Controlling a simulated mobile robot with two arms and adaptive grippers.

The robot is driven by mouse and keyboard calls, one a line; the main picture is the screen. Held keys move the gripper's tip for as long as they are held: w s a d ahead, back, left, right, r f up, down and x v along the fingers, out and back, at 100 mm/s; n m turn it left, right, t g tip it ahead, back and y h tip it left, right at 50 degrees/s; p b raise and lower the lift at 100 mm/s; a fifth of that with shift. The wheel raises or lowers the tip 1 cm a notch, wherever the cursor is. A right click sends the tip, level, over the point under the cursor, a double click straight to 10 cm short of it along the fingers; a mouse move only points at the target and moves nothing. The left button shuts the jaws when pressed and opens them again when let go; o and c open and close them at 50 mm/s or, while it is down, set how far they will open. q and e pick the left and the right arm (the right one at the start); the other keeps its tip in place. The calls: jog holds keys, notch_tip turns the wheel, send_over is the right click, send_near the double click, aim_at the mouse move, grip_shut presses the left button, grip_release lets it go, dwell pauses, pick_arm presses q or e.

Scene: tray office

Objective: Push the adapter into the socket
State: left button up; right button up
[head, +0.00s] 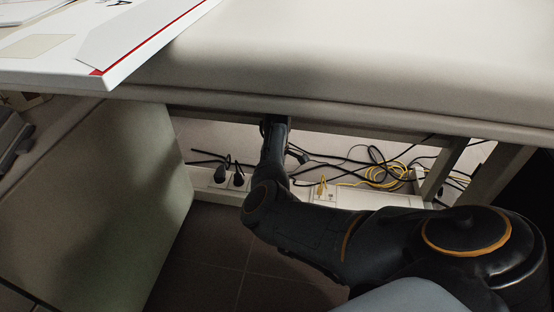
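A pale socket strip (208,177) runs along the floor-level wall below the desk. Two black plugs, one on the left (220,174) and one to its right (238,179), are at its left part. A yellow plug (322,187) with a yellow cable is at the strip right of my arm. I cannot tell which of these, if any, is the adapter. My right arm comes in from the lower right and crosses in front of the strip. Its far end (275,122) reaches up to the desk's underside, and the fingers are hidden. My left gripper is out of view.
The pale desk top (360,60) overhangs the strip, with a white folder (120,45) on its left part. A desk side panel (130,190) stands at left and a metal leg (445,170) at right. Tangled black and yellow cables (385,172) lie behind. Dark floor tiles (220,245) are clear.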

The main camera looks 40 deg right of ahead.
jog(key=shift+f+b, duration=0.45)
jog(key=shift+f, duration=0.05)
dwell(1.0)
jog(key=o, duration=1.6)
jog(key=shift+o, duration=0.2)
jog(key=shift+r, duration=0.1)
notch_tip(320, 180, up, 12)
jog(key=shift+a+f, duration=0.1)
jog(key=shift+f, duration=0.1)
